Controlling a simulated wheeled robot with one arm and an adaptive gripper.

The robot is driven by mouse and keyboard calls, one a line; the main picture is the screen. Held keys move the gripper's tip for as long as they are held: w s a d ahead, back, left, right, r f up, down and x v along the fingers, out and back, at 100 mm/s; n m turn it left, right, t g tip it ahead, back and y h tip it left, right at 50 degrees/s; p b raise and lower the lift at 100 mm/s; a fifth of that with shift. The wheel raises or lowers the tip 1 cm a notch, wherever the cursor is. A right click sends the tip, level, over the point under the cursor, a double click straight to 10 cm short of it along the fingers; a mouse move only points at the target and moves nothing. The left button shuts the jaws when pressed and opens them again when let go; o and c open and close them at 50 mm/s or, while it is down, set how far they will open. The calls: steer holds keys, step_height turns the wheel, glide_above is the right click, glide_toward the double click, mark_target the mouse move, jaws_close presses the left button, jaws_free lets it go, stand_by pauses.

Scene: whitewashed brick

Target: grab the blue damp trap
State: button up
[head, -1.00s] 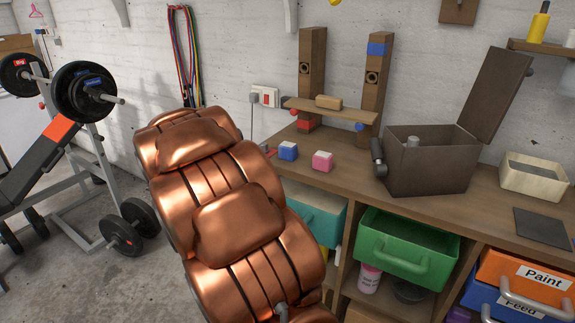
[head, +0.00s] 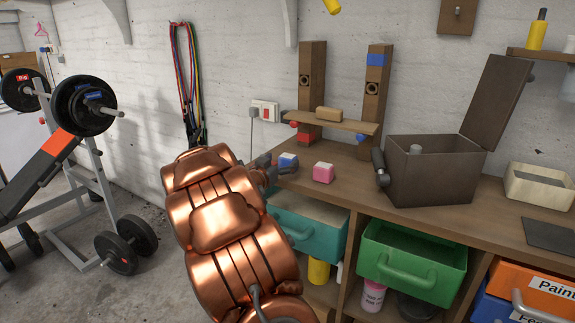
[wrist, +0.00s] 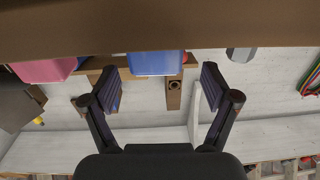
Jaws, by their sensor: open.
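The blue damp trap (head: 288,160), a small blue-and-white block, stands on the wooden workbench (head: 400,226) near its left end. My gripper (head: 272,172) is just left of it at the bench edge, partly hidden by my copper arm. In the wrist view, which looks upside down, my gripper (wrist: 160,76) is open, with its fingers spread to either side. The blue damp trap (wrist: 155,63) shows between and beyond the fingertips, with nothing held. Whether a finger touches it cannot be told.
A pink-and-white block (head: 323,173) stands right of the blue one. Behind them are two wooden posts with a shelf (head: 335,122) between. An open dark box (head: 435,175) stands further right. Teal (head: 310,228) and green (head: 410,262) bins sit under the bench.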

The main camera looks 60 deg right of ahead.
mark_target(285, 160)
steer(key=d, duration=0.3)
steer(key=shift+s+f, duration=0.1)
steer(key=shift+s, duration=0.05)
steer(key=shift+d, duration=0.65)
steer(key=shift+c, duration=0.3)
steer(key=c, duration=1.3)
steer(key=shift+o, duration=0.2)
